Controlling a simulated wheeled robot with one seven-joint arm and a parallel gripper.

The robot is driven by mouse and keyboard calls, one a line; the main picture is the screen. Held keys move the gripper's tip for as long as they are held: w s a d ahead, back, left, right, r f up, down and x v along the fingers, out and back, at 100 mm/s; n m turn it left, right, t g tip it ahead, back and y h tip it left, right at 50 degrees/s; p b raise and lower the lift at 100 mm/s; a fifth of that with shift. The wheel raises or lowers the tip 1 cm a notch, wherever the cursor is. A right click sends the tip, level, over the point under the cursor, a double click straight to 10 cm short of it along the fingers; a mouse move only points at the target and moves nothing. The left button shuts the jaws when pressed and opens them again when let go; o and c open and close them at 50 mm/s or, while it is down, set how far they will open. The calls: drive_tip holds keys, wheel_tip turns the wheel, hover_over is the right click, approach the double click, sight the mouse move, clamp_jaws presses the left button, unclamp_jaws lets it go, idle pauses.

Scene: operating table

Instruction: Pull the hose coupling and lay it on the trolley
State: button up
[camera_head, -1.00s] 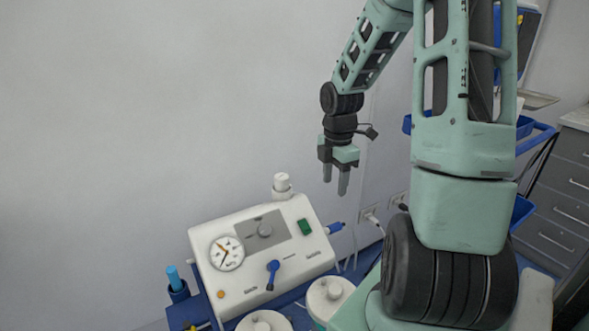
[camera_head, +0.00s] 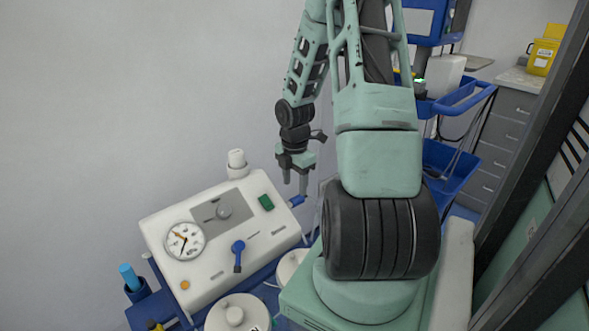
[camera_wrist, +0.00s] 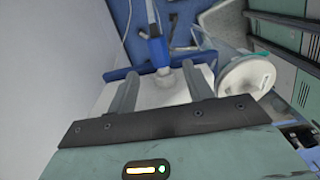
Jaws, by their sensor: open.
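The hose coupling (camera_head: 297,201) is a blue piece sticking out of the right side of the white machine (camera_head: 220,226). In the wrist view the blue coupling (camera_wrist: 158,50) sits on a pale grey port, with a hose leading away at the top. My gripper (camera_head: 295,186) is open and points down just above the coupling. In the wrist view its fingers (camera_wrist: 162,74) stand either side of the port and coupling line, with gaps on both sides; contact is not seen. A blue trolley (camera_head: 452,172) with trays stands behind my arm, partly hidden.
A white round canister (camera_head: 234,312) stands below the machine; one also shows close to the right finger in the wrist view (camera_wrist: 246,76). A grey drawer cabinet (camera_head: 503,128) with a yellow bin (camera_head: 543,52) is at right. The wall is close behind the machine.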

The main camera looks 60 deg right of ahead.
sight(296, 198)
wheel_tip(296, 198, down, 6)
drive_tip(key=shift+r+b, duration=0.1)
drive_tip(key=shift+b, duration=0.45)
clamp_jaws()
drive_tip(key=shift+b, duration=0.35)
drive_tip(key=shift+r+h, duration=0.1)
drive_tip(key=shift+h, duration=0.2)
drive_tip(key=shift+d+r, duration=0.1)
drive_tip(key=shift+s+d+p, duration=0.2)
drive_tip(key=shift+d+p, duration=0.45)
drive_tip(key=shift+p, duration=0.2)
drive_tip(key=shift+s+d+p, duration=0.2)
drive_tip(key=shift+d+p, duration=0.4)
drive_tip(key=shift+p, duration=0.25)
idle(1.0)
